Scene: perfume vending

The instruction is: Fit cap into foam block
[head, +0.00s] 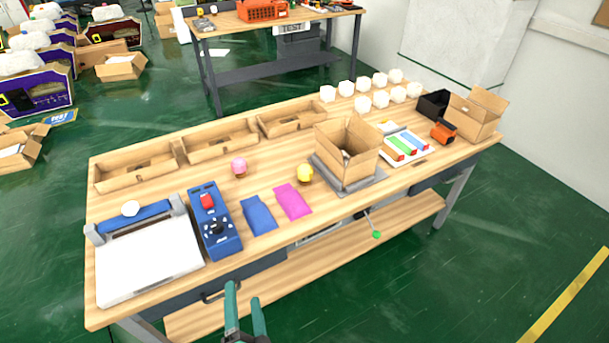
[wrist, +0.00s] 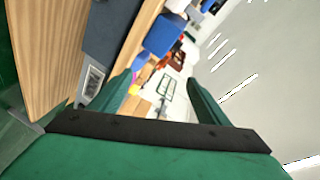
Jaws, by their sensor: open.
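My gripper (head: 244,296) is open and empty, low in front of the table's near edge. Its two green fingers also show apart in the wrist view (wrist: 162,88), with nothing between them. No part is plainly marked as the cap. A round pink piece (head: 239,165) and a round yellow piece (head: 304,172) stand apart on the table, and a round white piece (head: 130,208) is at the machine on the left. Several small white blocks (head: 363,104) stand at the back right. They look like foam, but I cannot tell for sure. My gripper touches none of these.
On the wooden table (head: 270,219) are a blue control box (head: 214,221), a blue pouch (head: 259,215), a magenta pouch (head: 293,201) and an open carton (head: 347,148). Cardboard trays (head: 220,141) line the back left. A second open carton (head: 476,112) stands far right.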

